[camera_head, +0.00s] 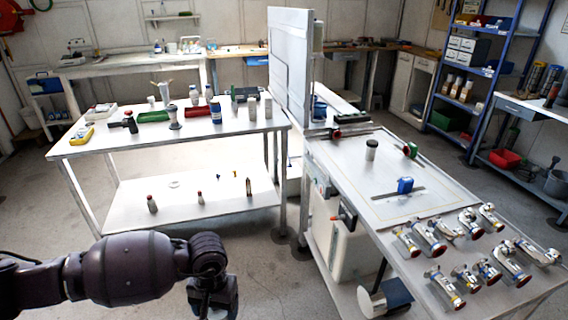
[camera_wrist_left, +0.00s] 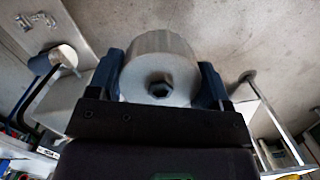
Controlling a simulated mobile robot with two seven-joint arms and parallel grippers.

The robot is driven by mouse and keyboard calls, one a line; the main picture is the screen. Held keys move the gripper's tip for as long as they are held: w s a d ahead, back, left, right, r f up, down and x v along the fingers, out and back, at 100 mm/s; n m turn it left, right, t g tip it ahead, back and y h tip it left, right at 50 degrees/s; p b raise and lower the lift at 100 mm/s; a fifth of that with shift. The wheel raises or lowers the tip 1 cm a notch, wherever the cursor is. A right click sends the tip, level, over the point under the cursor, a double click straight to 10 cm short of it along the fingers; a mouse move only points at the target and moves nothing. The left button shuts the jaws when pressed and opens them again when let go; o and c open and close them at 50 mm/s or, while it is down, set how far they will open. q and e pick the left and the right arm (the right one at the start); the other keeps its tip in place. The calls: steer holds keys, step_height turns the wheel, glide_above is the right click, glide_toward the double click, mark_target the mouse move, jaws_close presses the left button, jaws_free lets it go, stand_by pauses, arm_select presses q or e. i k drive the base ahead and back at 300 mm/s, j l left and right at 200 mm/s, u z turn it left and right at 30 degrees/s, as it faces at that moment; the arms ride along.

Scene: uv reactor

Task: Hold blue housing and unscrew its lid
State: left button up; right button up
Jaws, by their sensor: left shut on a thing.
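My left gripper (camera_head: 212,292) hangs at the bottom of the head view, in front of the tables. In the left wrist view its two bluish fingers (camera_wrist_left: 160,88) are shut on either side of a grey round part (camera_wrist_left: 160,65) with a dark hexagonal centre. Whether this is the lid I cannot tell. A blue cylinder with a silver round face (camera_head: 385,297) lies low under the right table and may be the blue housing; it is well apart from the gripper. My right gripper is not in view.
The left table (camera_head: 75,150) carries tools, bottles and trays, with small bottles on its lower shelf. The floor (camera_head: 265,275) between is clear.

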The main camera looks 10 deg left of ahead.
mark_target(215, 112)
steer(key=i+j, duration=0.25)
steer(key=j, duration=0.15)
steer(key=i+j, duration=0.2)
steer(key=j, duration=0.2)
steer(key=i+j, duration=0.25)
steer(key=j, duration=0.15)
steer(key=i+j, duration=0.2)
steer(key=j, duration=0.2)
steer(key=i+j, duration=0.25)
steer(key=j, duration=0.15)
steer(key=i+j, duration=0.25)
steer(key=j, duration=0.2)
steer(key=i+j, duration=0.2)
steer(key=j, duration=0.2)
steer(key=l+z, duration=0.05)
